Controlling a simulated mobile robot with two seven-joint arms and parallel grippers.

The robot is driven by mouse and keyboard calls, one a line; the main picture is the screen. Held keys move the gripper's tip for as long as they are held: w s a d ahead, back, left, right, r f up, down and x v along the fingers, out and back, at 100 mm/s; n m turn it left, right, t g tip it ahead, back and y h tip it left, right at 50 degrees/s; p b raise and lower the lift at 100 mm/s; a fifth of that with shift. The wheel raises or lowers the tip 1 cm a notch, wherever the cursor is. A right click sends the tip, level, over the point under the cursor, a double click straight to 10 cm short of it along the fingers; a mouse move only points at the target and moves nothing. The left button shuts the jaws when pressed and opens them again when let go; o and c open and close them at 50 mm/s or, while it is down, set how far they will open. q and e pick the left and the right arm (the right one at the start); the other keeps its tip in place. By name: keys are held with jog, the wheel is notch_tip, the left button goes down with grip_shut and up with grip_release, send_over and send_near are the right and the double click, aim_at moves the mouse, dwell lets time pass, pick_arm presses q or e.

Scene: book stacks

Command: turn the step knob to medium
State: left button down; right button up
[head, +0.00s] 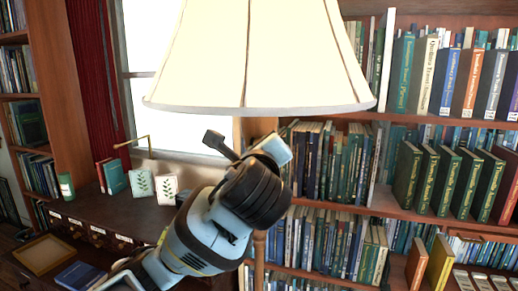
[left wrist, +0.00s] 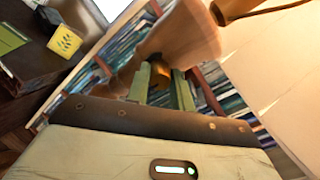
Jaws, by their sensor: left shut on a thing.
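The lamp's wide cream shade (head: 255,55) fills the top middle of the head view, and its slim wooden pole (head: 259,262) shows below, behind my left arm. My left gripper (left wrist: 161,80) has its two green fingers close around a small brass-coloured knob (left wrist: 161,66) in the left wrist view. It is shut on this knob, which is partly hidden between the fingers. The knob's setting cannot be read. In the head view my left wrist is just under the shade's lower rim, and the fingertips and knob are hidden there. My right gripper is in neither view.
Bookshelves (head: 383,208) full of books stand behind and to the right of the lamp. The shade hangs close above my wrist.

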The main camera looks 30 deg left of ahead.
pick_arm(q)
jog(key=shift+f, duration=0.1)
dwell(0.4)
jog(key=c, duration=1.2)
grip_release()
jog(key=shift+c, duration=0.2)
jog(key=v, duration=0.8)
jog(key=shift+w, duration=0.1)
